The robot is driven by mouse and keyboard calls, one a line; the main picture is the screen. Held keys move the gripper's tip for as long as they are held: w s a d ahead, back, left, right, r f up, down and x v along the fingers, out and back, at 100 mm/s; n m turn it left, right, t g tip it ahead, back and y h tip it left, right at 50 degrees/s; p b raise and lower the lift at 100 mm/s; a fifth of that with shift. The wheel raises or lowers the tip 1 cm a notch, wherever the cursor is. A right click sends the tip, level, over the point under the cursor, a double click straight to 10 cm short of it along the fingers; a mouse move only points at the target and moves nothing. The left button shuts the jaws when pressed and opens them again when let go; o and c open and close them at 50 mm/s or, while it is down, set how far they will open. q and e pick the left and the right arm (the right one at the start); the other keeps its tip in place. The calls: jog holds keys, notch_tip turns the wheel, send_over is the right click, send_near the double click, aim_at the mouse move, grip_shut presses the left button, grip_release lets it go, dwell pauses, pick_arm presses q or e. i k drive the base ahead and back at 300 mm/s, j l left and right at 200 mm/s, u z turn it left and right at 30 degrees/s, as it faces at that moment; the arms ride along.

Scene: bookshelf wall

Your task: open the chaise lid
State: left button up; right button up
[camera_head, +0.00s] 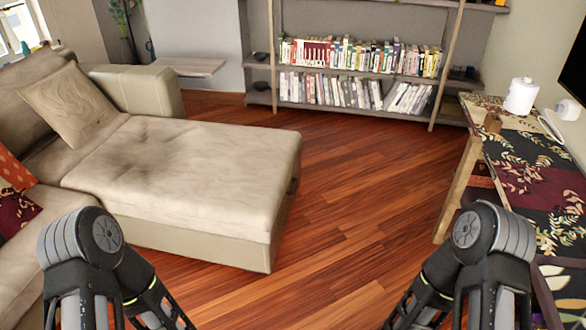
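The chaise (185,165) is the long cream section of the sofa, left of centre in the head view. Its padded top lies flat on the base (200,240), and no gap shows between them. Parts of my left arm show at the lower left and parts of my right arm at the lower right. Both arms point down, and their grippers are below the frame edge. Nothing of mine that shows is touching the chaise.
A tan pillow (68,101) leans on the sofa back. A bookshelf (360,109) with rows of books stands at the far wall. A console table (540,185) with a patterned top and a white canister (520,96) is at right. Wooden floor (345,200) between is clear.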

aim_at(266, 237)
jog(key=i+l, duration=0.1)
jog(key=l, duration=0.15)
jog(key=i+l+z, duration=0.1)
jog(key=i+l, duration=0.2)
jog(key=i, duration=0.25)
jog(key=i+l+z, duration=0.15)
jog(key=i, duration=0.4)
jog(key=i+l+z, duration=0.1)
jog(key=i+l, duration=0.2)
jog(key=i, duration=0.25)
jog(key=i+l+z, duration=0.15)
jog(key=i, duration=0.45)
